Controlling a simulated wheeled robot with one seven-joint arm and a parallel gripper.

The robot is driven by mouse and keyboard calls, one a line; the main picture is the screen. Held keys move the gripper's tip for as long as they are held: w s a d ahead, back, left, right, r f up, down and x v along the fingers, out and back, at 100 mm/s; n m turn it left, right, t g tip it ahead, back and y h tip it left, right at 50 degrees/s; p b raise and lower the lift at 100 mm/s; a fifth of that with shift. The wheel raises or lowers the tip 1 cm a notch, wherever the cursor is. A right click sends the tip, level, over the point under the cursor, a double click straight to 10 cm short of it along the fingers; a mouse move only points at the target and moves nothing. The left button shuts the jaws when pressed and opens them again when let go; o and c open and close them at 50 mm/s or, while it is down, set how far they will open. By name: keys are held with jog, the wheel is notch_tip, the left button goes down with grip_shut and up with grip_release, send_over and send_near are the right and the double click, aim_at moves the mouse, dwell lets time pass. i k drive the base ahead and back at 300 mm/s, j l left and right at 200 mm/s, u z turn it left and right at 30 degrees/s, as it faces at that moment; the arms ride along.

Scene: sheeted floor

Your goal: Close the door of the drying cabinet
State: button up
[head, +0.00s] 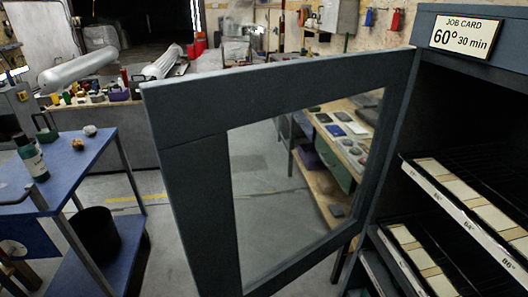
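The drying cabinet (467,22) stands at the right of the head view, dark blue-grey, with its front open. Its door (190,170) is a blue-grey frame around a large clear pane (275,190). The door stands wide open, swung out to the left from the cabinet's left edge. Inside are slanted wire racks with white labelled front strips (465,215) and pale slats. A job card (465,36) reading "60° 30 min" is fixed on the cabinet's top front. My gripper is not in view.
A blue table (75,175) at the left holds a dark green bottle (31,157) and small lumps. A black bin (97,235) sits on its lower shelf. Bare grey floor (170,240) shows between table and door. A cluttered workbench lies behind.

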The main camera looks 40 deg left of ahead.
aim_at(189, 117)
jog(key=i+j, duration=0.1)
jog(key=j, duration=0.3)
jog(key=i+j+u, duration=0.1)
jog(key=j, duration=0.35)
jog(key=i+j, duration=0.1)
jog(key=j, duration=0.3)
jog(key=i+j, duration=0.15)
jog(key=j, duration=0.25)
jog(key=i+j+u, duration=0.1)
jog(key=j, duration=0.3)
jog(key=k+j+u, duration=0.1)
jog(key=u, duration=0.35)
jog(key=k+j+u, duration=0.2)
jog(key=u, duration=0.25)
jog(key=k+j+u, duration=0.15)
jog(key=u, duration=0.3)
jog(key=j, duration=0.1)
